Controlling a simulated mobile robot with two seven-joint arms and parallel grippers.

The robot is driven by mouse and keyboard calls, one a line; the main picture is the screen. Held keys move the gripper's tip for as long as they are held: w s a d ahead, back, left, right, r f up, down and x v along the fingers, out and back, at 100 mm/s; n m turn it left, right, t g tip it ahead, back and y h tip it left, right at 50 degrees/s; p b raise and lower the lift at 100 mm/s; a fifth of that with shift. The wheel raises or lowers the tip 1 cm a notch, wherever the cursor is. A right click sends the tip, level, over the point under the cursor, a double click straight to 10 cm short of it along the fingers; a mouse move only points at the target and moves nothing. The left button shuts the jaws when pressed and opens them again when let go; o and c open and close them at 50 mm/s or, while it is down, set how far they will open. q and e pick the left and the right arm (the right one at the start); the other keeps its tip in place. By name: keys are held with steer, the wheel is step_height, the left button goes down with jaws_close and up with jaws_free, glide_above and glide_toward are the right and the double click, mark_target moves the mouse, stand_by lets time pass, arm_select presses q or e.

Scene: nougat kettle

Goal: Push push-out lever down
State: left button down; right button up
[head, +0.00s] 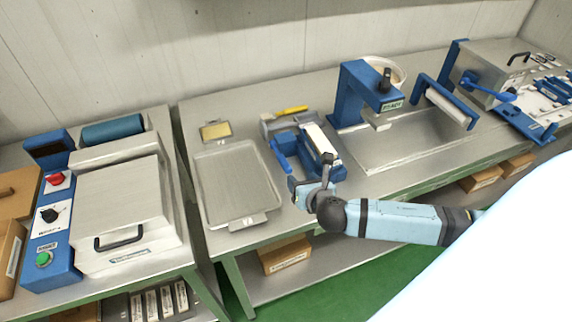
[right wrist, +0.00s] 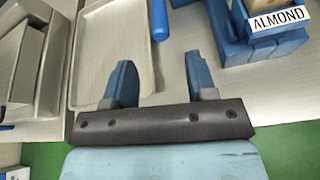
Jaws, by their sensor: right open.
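A blue press-like fixture (head: 312,143) with a white bar stands on the middle bench. A blue lever handle (head: 281,154) sticks out at its left side; I take it to be the push-out lever, though no label on it is readable. In the right wrist view a blue handle end (right wrist: 159,20) shows ahead of the fingers. My right gripper (head: 311,188) is at the front of the fixture, near the bench's front edge. Its two fingers (right wrist: 161,78) are apart with nothing between them. It does not visibly touch the lever. My left gripper is not in view.
A steel tray (head: 236,183) lies just left of the fixture. A block labelled ALMOND (right wrist: 278,20) is at the right in the wrist view. A blue stand (head: 356,95) is behind right, with an empty steel plate (head: 420,140) beside it. A lidded machine (head: 125,205) stands far left.

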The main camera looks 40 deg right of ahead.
mark_target(286, 163)
steer(key=p+x, duration=0.1)
steer(key=x, duration=1)
steer(key=shift+w+f, duration=0.15)
steer(key=shift+w, duration=0.1)
steer(key=shift+c, duration=0.5)
jaws_close()
steer(key=f+b, duration=0.1)
steer(key=b, duration=0.2)
steer(key=shift+s+f+t, duration=0.1)
steer(key=shift+f+t, duration=0.15)
steer(key=shift+t, duration=0.15)
steer(key=shift+t+b, duration=0.3)
steer(key=shift+b, duration=0.35)
steer(key=shift+s, duration=0.1)
steer(key=shift+c, duration=0.5)
jaws_free()
steer(key=shift+o, duration=1)
